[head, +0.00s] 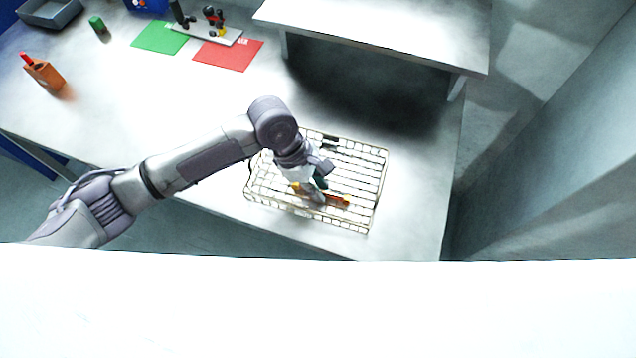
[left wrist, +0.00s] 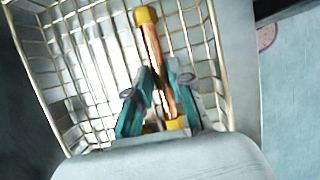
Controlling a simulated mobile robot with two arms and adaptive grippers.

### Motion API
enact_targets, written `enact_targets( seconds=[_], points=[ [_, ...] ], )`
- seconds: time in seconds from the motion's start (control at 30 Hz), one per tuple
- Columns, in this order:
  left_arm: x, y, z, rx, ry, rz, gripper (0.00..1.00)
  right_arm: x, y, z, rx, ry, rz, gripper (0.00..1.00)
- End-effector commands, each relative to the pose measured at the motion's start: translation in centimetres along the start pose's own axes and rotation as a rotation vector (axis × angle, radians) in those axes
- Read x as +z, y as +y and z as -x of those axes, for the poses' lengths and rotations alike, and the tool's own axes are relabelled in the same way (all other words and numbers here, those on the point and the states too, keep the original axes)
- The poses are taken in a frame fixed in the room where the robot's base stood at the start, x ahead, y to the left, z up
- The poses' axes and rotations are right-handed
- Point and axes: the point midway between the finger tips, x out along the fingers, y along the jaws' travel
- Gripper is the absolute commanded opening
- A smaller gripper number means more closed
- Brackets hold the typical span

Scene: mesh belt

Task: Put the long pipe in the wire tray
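The long pipe, copper-coloured with yellow ends, lies across the inside of the wire tray (head: 384,172) in the head view (head: 336,201). In the left wrist view the pipe (left wrist: 154,48) runs away from me between the fingers, over the wire mesh (left wrist: 205,50). My left gripper (head: 318,190) points down into the tray. Its teal fingers (left wrist: 158,72) lean in on both sides of the pipe and appear to touch it. The fingers hide part of the pipe, and whether it rests on the mesh is hard to tell. My right gripper is in neither view.
A raised white shelf (head: 385,30) stands behind the tray. Green (head: 160,37) and red (head: 228,54) mats, an orange block holder (head: 45,73), a green cylinder (head: 98,25) and a grey bin (head: 50,12) are at the far left. The table between is clear.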

Motion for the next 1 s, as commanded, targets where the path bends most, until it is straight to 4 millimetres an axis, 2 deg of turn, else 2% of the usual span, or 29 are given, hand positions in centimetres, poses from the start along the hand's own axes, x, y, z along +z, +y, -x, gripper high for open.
enact_targets(
  seconds=[0.03, 0.1, 0.47, 0.57, 0.8, 1.0],
  points=[
    [0.0, 0.0, 0.0, 0.0, 0.0, 0.0, 0.33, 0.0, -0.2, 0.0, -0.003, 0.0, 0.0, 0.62],
    [0.0, 0.0, 0.0, 0.0, 0.0, 0.0, 0.41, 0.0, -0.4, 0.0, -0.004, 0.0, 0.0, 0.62],
    [0.1, 0.0, 0.5, 0.001, -0.001, 0.0, 0.41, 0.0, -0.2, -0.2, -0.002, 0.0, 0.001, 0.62],
    [0.1, 0.1, 1.8, 0.002, -0.002, 0.0, 0.41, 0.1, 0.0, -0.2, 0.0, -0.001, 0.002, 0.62],
    [0.1, 0.1, 6.9, 0.005, 0.0, -0.001, 0.41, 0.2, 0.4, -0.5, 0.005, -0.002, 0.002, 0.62],
    [0.1, 0.1, 10.5, 0.003, 0.0, -0.001, 0.41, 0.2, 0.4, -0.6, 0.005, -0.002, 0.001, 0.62]
  ],
)
